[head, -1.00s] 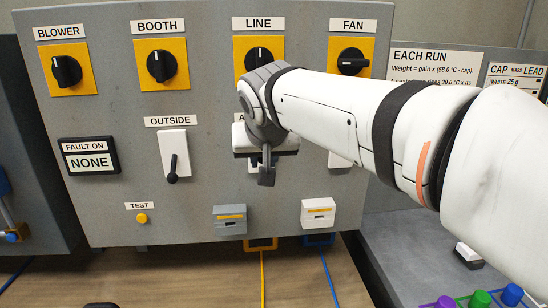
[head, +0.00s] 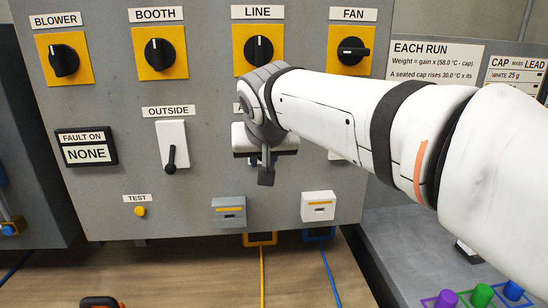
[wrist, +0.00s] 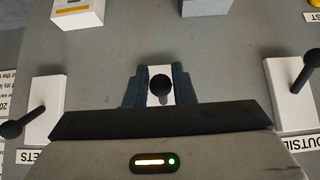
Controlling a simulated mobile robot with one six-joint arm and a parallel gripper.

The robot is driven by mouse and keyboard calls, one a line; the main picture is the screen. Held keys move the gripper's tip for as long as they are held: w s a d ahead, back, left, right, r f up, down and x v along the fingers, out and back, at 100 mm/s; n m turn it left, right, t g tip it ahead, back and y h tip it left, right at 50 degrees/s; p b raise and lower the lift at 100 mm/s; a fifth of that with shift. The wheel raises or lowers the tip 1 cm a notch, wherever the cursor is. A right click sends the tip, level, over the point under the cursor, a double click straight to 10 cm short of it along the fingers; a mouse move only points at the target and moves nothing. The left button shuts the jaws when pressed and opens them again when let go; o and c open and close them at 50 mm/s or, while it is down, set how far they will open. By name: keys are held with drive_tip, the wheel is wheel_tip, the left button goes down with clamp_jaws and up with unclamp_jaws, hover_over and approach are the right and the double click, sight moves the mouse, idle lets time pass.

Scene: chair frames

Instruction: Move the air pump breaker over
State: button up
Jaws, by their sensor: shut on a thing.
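The middle breaker in the lower row, between the OUTSIDE breaker and the one at right, is mostly hidden behind my gripper (head: 266,172) in the head view. Its label is covered except for a first letter A. In the wrist view the breaker's black ball-ended lever (wrist: 160,85) stands between the two fingers of my gripper (wrist: 158,84), with its white plate behind. The fingers are shut on the lever. Which way the lever points is hard to tell.
The OUTSIDE breaker (head: 172,148) is to the left, its lever down. Knobs for BLOWER (head: 64,60), BOOTH (head: 159,54), LINE (head: 259,50) and FAN (head: 353,50) line the top. The FAULT ON display (head: 87,149) reads NONE. Two small boxes (head: 228,211) (head: 318,205) sit below.

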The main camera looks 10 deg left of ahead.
drive_tip(key=shift+w+f, duration=0.2)
drive_tip(key=shift+f, duration=0.45)
drive_tip(key=shift+w+a+f+b, duration=0.1)
drive_tip(key=shift+w+f+b, duration=0.2)
drive_tip(key=shift+f+b, duration=0.45)
drive_tip(key=o, duration=0.8)
drive_tip(key=shift+r, duration=0.15)
drive_tip(key=shift+o, duration=0.2)
